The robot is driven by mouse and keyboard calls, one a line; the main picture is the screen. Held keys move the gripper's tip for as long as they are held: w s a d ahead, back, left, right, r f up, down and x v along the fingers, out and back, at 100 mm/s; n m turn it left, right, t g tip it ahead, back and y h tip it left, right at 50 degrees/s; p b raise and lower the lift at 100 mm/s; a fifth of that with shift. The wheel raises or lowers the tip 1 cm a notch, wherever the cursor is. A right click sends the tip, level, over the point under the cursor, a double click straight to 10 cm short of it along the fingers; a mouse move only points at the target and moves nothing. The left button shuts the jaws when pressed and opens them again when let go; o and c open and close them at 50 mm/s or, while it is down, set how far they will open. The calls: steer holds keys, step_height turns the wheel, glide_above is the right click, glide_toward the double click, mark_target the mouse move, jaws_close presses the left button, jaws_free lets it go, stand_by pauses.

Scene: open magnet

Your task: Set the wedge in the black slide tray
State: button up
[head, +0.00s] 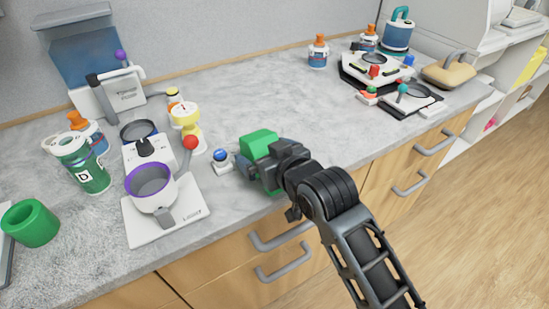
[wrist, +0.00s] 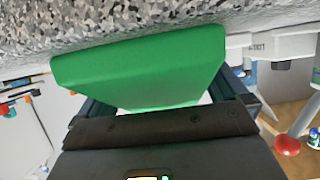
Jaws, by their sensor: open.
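A green block with slanted sides, which looks like the wedge (head: 258,141), is at the front edge of the counter in the head view. It fills the middle of the wrist view (wrist: 145,70). My gripper (head: 262,167) is open around the wedge, with a dark finger showing at each side of it in the wrist view. Whether the fingers touch it I cannot tell. The black slide tray (head: 423,104) lies at the right of the counter, well away from my gripper, with a teal-knobbed item (head: 403,89) at its left part.
A blue-topped knob (head: 221,156) and a white device with a purple-rimmed cup (head: 152,187) stand left of my gripper. A white and black device (head: 376,70) stands behind the tray, and a tan handled block (head: 448,74) to its right. The middle counter is clear.

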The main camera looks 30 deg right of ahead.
steer(key=v, duration=1.2)
steer(key=shift+b, duration=0.35)
steer(key=s+f, duration=0.5)
steer(key=s, duration=0.9)
steer(key=s+r+t, duration=0.1)
steer(key=s+r, duration=0.1)
steer(key=s, duration=1.3)
steer(key=shift+s+r, duration=0.2)
steer(key=shift+r, duration=0.15)
steer(key=shift+w, duration=0.1)
